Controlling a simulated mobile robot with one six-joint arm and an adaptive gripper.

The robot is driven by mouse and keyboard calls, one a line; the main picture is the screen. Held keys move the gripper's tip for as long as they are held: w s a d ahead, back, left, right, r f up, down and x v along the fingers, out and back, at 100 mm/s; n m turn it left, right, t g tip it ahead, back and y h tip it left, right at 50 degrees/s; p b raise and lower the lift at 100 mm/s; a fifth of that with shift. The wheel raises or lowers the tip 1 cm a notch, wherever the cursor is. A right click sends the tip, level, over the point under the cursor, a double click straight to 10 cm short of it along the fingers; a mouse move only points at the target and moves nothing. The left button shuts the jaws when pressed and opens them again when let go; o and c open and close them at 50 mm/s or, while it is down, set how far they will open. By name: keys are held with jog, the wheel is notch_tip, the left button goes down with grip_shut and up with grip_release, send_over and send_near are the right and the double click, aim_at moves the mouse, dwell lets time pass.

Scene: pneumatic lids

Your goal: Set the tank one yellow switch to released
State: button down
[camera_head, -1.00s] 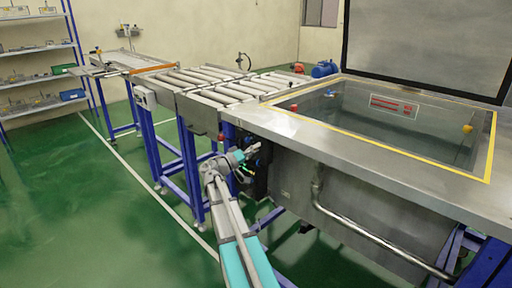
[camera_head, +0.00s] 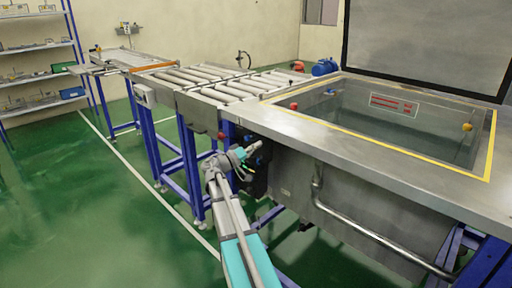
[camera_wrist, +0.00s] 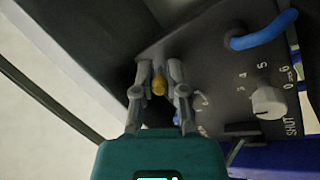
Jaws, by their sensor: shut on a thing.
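In the head view, my gripper (camera_head: 252,150) reaches the panel below the front left corner of the tank (camera_head: 330,150); the switch is too small to make out there.
A white dial (camera_wrist: 268,102) with printed numbers and "SHUT" is right of the switch. A blue hose (camera_wrist: 264,32) enters the panel above it. Blue frame legs (camera_head: 190,170) stand left of my arm. A steel pipe (camera_head: 375,235) runs along the tank's front. The green floor at left is clear.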

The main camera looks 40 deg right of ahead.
jog(key=shift+r+y+p, duration=0.3)
jog(key=shift+p, duration=0.5)
jog(key=shift+a+r+t+y+p, duration=0.1)
jog(key=shift+r+t+y+p, duration=0.15)
jog(key=shift+p, duration=0.6)
jog(key=y+p, duration=0.1)
jog(key=p, duration=0.1)
jog(key=n+y+p, duration=0.1)
jog(key=p, duration=0.1)
jog(key=shift+r+t, duration=0.25)
jog(key=shift+r, duration=0.05)
jog(key=y+p, duration=0.2)
jog(key=p, duration=0.1)
jog(key=y+p, duration=0.2)
jog(key=p, duration=0.1)
jog(key=shift+r+n+p, duration=0.35)
jog(key=shift+n, duration=0.05)
jog(key=y+p, duration=0.2)
jog(key=p, duration=0.1)
jog(key=shift+t+y, duration=0.25)
jog(key=shift+t, duration=0.05)
jog(key=c, duration=0.8)
grip_release()
jog(key=shift+o, duration=0.2)
